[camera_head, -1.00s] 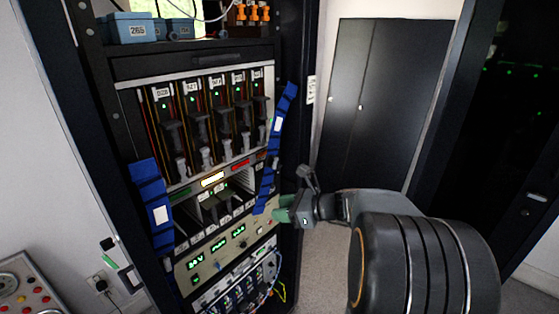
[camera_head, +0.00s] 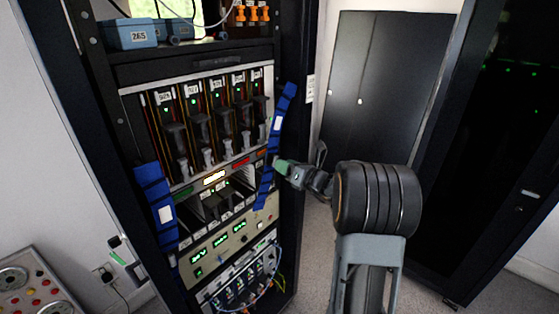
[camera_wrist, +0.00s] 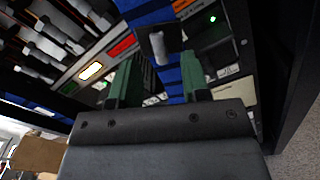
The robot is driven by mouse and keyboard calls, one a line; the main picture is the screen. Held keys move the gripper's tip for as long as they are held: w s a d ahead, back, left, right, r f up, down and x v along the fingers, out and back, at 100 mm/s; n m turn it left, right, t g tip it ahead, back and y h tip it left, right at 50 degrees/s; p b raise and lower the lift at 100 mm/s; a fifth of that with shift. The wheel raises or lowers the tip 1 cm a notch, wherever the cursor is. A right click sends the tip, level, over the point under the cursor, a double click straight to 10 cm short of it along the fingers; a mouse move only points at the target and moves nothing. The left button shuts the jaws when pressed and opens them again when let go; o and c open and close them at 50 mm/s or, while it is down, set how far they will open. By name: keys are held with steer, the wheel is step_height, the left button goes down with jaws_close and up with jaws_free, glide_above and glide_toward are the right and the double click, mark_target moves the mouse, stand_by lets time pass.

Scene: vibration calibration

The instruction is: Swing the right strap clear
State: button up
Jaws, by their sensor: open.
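The right strap (camera_head: 277,128) is a blue banded strip with a white label, hanging slanted along the right front edge of the rack. My gripper (camera_head: 282,166), with green fingertips, is at the strap's middle height on its right side. In the wrist view my gripper (camera_wrist: 158,76) is open, one green finger on each side of the picture's middle. The blue strap (camera_wrist: 173,82) shows between the fingers, with a dark pad and a pale grey tab above. I cannot tell whether the fingers touch it. The gripper body hides its lower part there.
The left strap (camera_head: 155,190), also blue, hangs at the rack's left edge. Between the straps are upright modules (camera_head: 205,125) with handles and a lit instrument panel (camera_head: 228,235). A grey cabinet (camera_head: 385,85) stands behind. Floor is open between the rack and the right dark cabinet (camera_head: 500,150).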

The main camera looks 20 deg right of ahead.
mark_target(275, 154)
steer(key=shift+x, duration=1.5)
jaws_close()
